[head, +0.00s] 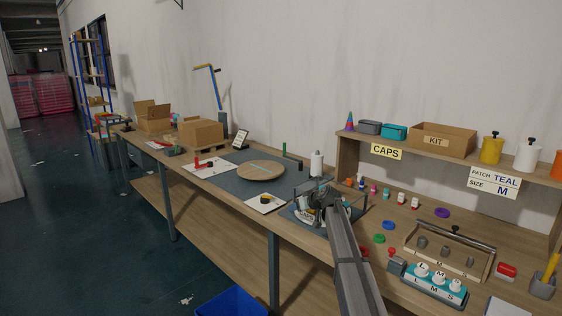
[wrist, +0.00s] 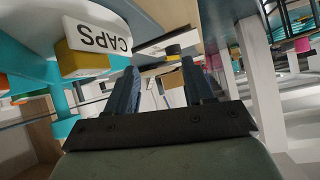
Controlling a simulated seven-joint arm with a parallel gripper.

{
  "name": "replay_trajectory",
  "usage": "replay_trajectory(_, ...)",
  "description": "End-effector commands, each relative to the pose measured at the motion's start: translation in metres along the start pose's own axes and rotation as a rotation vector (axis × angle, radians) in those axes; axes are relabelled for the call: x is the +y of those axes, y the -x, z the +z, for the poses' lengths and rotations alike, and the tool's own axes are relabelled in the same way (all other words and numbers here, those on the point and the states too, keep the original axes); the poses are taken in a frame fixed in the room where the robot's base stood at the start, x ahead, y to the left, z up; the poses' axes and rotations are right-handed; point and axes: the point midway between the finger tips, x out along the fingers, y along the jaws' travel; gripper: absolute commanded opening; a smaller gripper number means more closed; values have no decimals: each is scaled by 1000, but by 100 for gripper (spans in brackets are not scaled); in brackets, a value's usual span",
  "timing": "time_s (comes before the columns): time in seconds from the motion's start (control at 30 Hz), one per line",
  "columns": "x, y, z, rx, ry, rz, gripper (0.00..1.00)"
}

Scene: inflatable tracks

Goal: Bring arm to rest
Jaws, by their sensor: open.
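My arm reaches in from the lower right of the head view, over the workbench (head: 230,195). My gripper (head: 320,188) is small and partly hidden by my own wrist there, above the dark mat near a white bottle (head: 317,163). In the wrist view my gripper (wrist: 161,82) shows two dark blue fingers standing apart. I see nothing held between them. Whether it touches anything on the bench is hard to tell.
A round wooden board (head: 261,171) lies left of my gripper. Right are a rack of grey plugs (head: 445,249), a teal L-M-S block (head: 434,284) and small bottles. A shelf (head: 460,160) with a CAPS sign (head: 386,151) stands behind. The floor (head: 110,230) left is mostly open.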

Motion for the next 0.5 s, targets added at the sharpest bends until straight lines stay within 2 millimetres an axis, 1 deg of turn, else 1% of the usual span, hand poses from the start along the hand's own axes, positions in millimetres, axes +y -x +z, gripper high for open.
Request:
replay_trajectory(0.03,-30,-18,12,11,1,-14,52)
replay_trajectory(0.07,-45,-27,17,21,1,-19,52)
replay_trajectory(0.1,-65,-40,25,34,-1,-27,52)
replay_trajectory(0.17,-95,-57,36,54,-3,-36,52)
replay_trajectory(0.2,-115,-68,44,66,-5,-42,52)
replay_trajectory(0.27,-146,-83,57,84,-10,-52,52)
replay_trajectory(0.3,-166,-92,66,96,-13,-57,52)
replay_trajectory(0.37,-196,-104,80,111,-18,-65,52)
replay_trajectory(0.4,-216,-112,92,120,-23,-71,52)
replay_trajectory(0.47,-245,-122,111,131,-29,-77,52)
replay_trajectory(0.5,-264,-127,127,133,-35,-80,52)
